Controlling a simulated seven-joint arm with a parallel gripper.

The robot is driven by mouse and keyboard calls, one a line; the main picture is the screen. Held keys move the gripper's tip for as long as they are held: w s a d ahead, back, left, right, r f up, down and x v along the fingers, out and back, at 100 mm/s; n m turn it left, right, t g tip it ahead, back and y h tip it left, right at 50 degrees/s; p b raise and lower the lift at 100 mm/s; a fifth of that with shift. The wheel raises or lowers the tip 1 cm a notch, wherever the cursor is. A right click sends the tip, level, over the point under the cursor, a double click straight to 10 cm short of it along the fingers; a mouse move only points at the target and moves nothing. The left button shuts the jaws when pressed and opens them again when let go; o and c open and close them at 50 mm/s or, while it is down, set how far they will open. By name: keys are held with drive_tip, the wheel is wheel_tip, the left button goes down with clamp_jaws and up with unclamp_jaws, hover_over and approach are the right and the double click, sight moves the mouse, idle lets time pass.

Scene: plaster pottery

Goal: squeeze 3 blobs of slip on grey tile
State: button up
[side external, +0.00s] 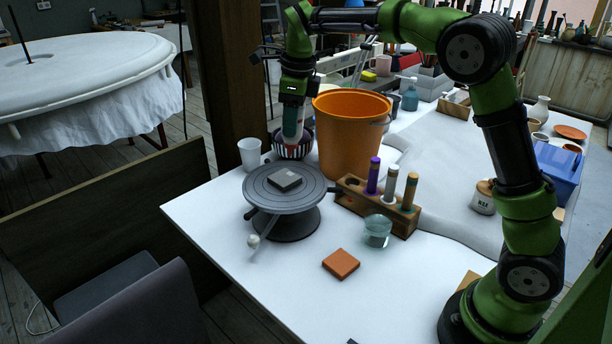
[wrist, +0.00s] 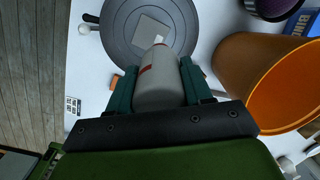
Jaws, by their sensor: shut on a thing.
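The grey tile (side external: 284,180) lies on the round grey banding wheel (side external: 262,193) near the table's left edge. Its top has a slightly paler patch, too small to tell what it is. In the wrist view the tile (wrist: 154,31) is partly hidden by the bottle. My gripper (side external: 292,108) is shut on a pale squeeze bottle (wrist: 160,82) with a red band. In the side view the bottle (side external: 292,122) points downward, above and behind the wheel, in front of the striped bowl. The bottle is apart from the tile.
An orange bucket (side external: 350,135) stands close right of my gripper. The striped bowl (side external: 291,151) and a white cup (side external: 249,154) are behind the wheel. A wooden rack (side external: 350,194) with tubes, a glass (side external: 377,231) and a terracotta tile (side external: 341,264) are to the right.

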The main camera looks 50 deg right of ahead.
drive_tip(key=shift+w+a+f, duration=0.3)
drive_tip(key=shift+a+f, duration=0.15)
drive_tip(key=shift+f, duration=0.2)
drive_tip(key=shift+w+a+f, duration=0.3)
drive_tip(key=shift+a+f, duration=0.2)
drive_tip(key=shift+f, duration=0.2)
drive_tip(key=shift+w+a+f, duration=0.3)
drive_tip(key=shift+a+f, duration=0.15)
drive_tip(key=shift+f, duration=0.2)
drive_tip(key=shift+c, duration=0.2)
drive_tip(key=c, duration=0.4)
drive_tip(key=shift+c, duration=0.2)
drive_tip(key=o, duration=0.5)
